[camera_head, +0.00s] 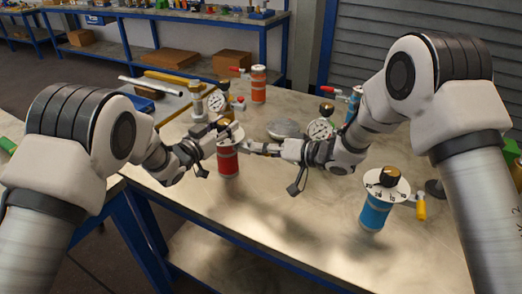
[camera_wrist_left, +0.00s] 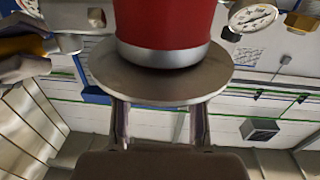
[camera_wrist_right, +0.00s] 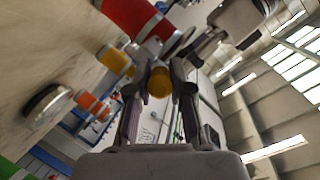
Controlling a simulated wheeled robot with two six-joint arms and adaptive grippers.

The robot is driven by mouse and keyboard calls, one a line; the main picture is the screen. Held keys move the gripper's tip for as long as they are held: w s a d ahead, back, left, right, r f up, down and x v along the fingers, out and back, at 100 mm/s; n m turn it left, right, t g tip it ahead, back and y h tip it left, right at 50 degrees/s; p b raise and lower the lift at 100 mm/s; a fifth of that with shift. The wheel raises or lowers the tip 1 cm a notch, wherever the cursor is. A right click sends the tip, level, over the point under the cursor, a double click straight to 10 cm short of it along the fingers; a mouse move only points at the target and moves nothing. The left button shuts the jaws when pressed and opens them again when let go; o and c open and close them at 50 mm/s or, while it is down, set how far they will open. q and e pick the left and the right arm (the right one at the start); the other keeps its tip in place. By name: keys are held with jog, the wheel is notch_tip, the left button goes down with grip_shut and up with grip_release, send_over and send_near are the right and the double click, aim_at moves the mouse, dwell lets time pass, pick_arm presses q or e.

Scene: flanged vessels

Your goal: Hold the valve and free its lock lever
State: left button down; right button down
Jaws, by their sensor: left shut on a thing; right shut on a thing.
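The red valve (camera_head: 228,162) stands on the metal table with a flat grey disc (camera_wrist_left: 160,80) on its top end. My left gripper (camera_head: 226,133) is shut on the rim of that disc; its two fingers meet the rim in the left wrist view. My right gripper (camera_head: 250,147) comes in from the right at the valve's side. In the right wrist view it is shut on the yellow lock lever (camera_wrist_right: 159,83), whose rounded end shows between the fingertips. The lever is mostly hidden by the grippers in the head view.
A blue valve (camera_head: 375,214) with a dial disc and yellow lever stands at the front right. Pressure gauges (camera_head: 320,129), an orange vessel (camera_head: 258,85) and a grey round flange (camera_head: 284,128) stand behind.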

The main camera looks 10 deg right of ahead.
jog(key=shift+w+d+n+g+y, duration=0.2)
jog(key=shift+n+g+y, duration=0.15)
jog(key=shift+n+g, duration=0.35)
jog(key=shift+w+d+n+g+y, duration=0.2)
jog(key=shift+n+g+y, duration=0.2)
jog(key=shift+n+g, duration=0.35)
jog(key=shift+w+d+n+g+y, duration=0.2)
jog(key=shift+n+g+y, duration=0.15)
jog(key=shift+n+g, duration=0.35)
jog(key=shift+g, duration=0.35)
jog(key=c, duration=1)
grip_release()
jog(key=shift+c, duration=0.2)
jog(key=v, duration=0.7)
jog(key=shift+d, duration=0.25)
jog(key=shift+s, duration=0.15)
